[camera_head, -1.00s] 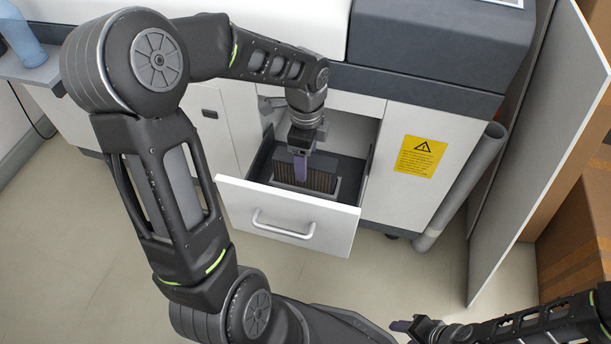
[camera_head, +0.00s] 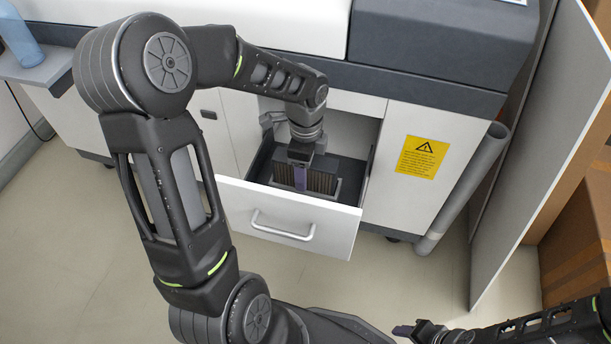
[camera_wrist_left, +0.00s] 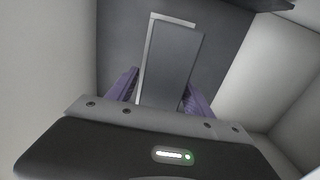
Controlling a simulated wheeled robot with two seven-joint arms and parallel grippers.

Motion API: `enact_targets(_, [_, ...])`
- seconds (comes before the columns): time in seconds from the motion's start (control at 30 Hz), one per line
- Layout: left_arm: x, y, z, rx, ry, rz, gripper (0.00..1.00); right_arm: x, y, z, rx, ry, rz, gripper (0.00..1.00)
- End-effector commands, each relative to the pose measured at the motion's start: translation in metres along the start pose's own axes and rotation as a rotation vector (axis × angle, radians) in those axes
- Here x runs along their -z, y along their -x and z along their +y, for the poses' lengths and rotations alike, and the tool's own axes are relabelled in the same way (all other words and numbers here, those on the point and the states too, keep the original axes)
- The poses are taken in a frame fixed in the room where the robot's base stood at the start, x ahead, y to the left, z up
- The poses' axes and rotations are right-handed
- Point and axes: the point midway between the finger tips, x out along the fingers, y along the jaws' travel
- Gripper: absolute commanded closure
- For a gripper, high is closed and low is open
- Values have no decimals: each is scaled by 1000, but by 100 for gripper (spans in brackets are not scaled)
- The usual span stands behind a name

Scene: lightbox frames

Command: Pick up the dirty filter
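The filter (camera_head: 322,180) is a dark pleated block standing in the pulled-out drawer (camera_head: 288,212). In the left wrist view the filter (camera_wrist_left: 172,68) is a grey rectangle with a lighter strip along its left and top edges. My left gripper (camera_head: 300,178) points down into the drawer, its purple fingers at the filter. In the wrist view its fingers (camera_wrist_left: 162,88) are apart, one on each side of the filter's near end. Contact with the filter is not clear. My right gripper (camera_head: 403,330) is low at the right, seen edge-on, away from the drawer.
The drawer's walls stand close around the gripper. The white cabinet (camera_head: 425,200) has a yellow warning label (camera_head: 422,157). A grey pipe (camera_head: 462,190) and an upright panel (camera_head: 535,150) stand to the right. A blue bottle (camera_head: 18,40) is at the far left.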

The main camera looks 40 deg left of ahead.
Motion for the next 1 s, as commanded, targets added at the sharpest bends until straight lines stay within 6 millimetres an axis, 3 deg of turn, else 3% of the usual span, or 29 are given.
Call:
enact_targets(0.7, [0,0,0,0,0,0,100,0,0,0,0,0,0,51])
enact_targets(1.0, [0,0,0,1,0,0,100,0,0,0,0,0,0,51])
